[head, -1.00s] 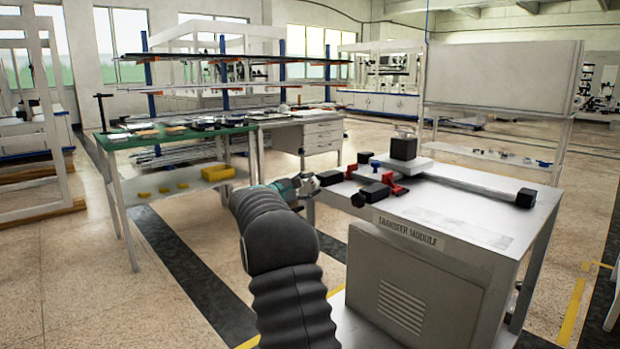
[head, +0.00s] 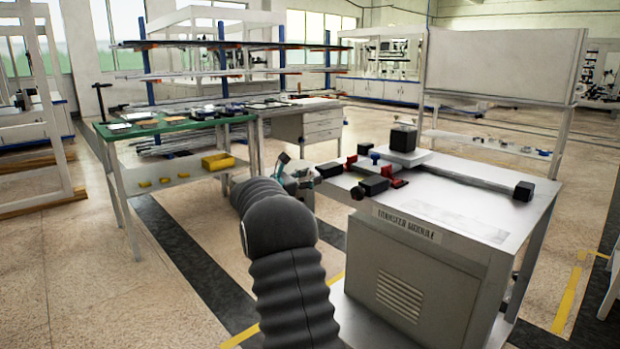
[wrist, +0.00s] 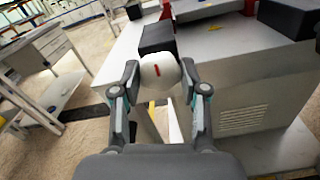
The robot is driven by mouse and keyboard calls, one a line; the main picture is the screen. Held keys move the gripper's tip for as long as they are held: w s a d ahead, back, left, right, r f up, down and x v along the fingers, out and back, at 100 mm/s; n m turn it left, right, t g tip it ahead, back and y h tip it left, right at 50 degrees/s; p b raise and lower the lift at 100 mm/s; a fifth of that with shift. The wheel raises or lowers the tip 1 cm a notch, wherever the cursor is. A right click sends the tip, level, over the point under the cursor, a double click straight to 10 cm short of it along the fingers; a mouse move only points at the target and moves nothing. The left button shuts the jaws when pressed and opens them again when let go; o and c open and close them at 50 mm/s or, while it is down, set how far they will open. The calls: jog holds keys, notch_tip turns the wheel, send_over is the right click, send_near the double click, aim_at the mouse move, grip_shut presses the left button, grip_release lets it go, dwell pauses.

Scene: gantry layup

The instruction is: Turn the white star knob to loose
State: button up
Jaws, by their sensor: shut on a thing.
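The white star knob (wrist: 160,72) shows in the wrist view as a pale round shape with a red mark on its face. It sits at the near side of a black block (wrist: 158,37) on the transfer module table. My gripper (wrist: 160,84) has one finger on each side of the knob and is shut on it. In the head view my gripper (head: 300,178) is at the left edge of the table, mostly behind my arm, and the knob cannot be made out there.
The transfer module table (head: 455,205) carries black and red blocks, a rail and a black cube (head: 403,137) on a plate. A green-topped bench (head: 180,128) stands to the left, with yellow pieces on its lower shelf. Open floor lies between them.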

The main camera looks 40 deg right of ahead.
dwell(0.4)
jog(key=o, duration=1.1)
jog(key=shift+o, duration=0.2)
jog(key=a, duration=1.2)
jog(key=shift+s, duration=0.45)
